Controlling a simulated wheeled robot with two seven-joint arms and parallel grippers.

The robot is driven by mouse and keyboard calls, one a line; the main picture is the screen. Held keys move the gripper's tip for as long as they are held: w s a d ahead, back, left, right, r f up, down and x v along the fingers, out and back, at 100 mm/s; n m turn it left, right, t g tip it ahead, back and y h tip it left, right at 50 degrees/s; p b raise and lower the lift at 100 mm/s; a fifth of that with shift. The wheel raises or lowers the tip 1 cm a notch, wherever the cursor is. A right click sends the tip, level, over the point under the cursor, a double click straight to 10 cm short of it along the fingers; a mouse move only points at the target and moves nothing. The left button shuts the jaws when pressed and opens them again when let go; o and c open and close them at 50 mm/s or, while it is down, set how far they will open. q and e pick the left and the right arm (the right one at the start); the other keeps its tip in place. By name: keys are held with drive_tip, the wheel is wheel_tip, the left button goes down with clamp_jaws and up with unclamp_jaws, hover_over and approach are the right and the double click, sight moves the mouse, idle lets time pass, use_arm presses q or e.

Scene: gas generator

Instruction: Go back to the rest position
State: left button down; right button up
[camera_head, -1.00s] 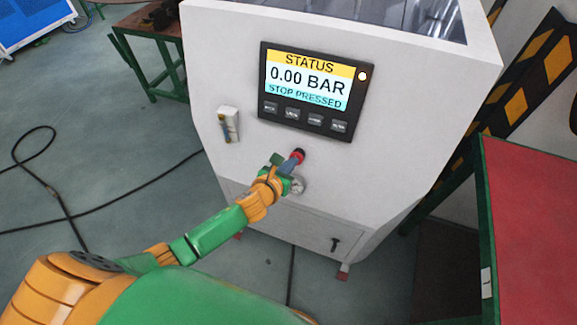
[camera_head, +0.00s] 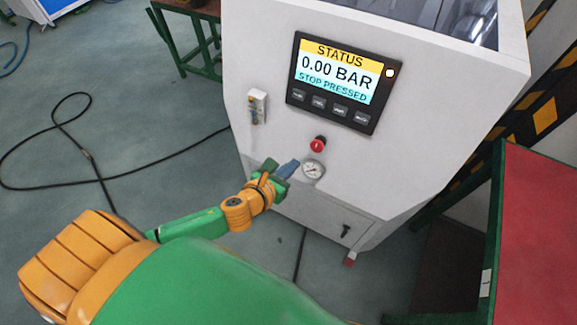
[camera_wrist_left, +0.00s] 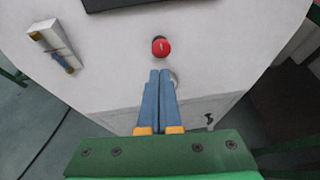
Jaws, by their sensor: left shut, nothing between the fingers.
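My left gripper (camera_head: 290,169) is shut and empty, in front of the generator's lower front face. Its blue fingers lie together in the left wrist view (camera_wrist_left: 159,75). The white gas generator (camera_head: 240,60) stands ahead. Its red stop button (camera_head: 317,146) sits above and to the right of the fingertips in the head view, apart from them. The button also shows just above the fingertips in the left wrist view (camera_wrist_left: 161,46). The display (camera_head: 340,78) reads STATUS, 0.00 BAR, STOP PRESSED. My right gripper is not in view.
A round gauge (camera_head: 313,169) is close to the fingertips. A red-topped table (camera_head: 540,220) stands at the right. A black cable (camera_head: 150,158) lies on the open floor at the left.

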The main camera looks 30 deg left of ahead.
use_arm(q)
drive_tip(key=shift+v, duration=1.05)
drive_tip(key=shift+w, duration=0.1)
drive_tip(key=s+a+f+n+g+y, duration=0.1)
drive_tip(key=s+a+f+n+g, duration=0.3)
drive_tip(key=f+n, duration=0.45)
drive_tip(key=s+a+f+n+g+y, duration=0.1)
drive_tip(key=s+f+n+g, duration=0.1)
drive_tip(key=s+f+n, duration=0.5)
drive_tip(key=s+d+f+n+g, duration=0.1)
drive_tip(key=s+f+n+g, duration=0.2)
drive_tip(key=s+f+n, duration=0.4)
drive_tip(key=s+d+f+n+g, duration=0.2)
drive_tip(key=s+f+n, duration=0.5)
drive_tip(key=s+n, duration=0.5)
drive_tip(key=shift+s+d+f+g, duration=0.25)
drive_tip(key=shift+s+g, duration=0.15)
drive_tip(key=shift+s, duration=0.25)
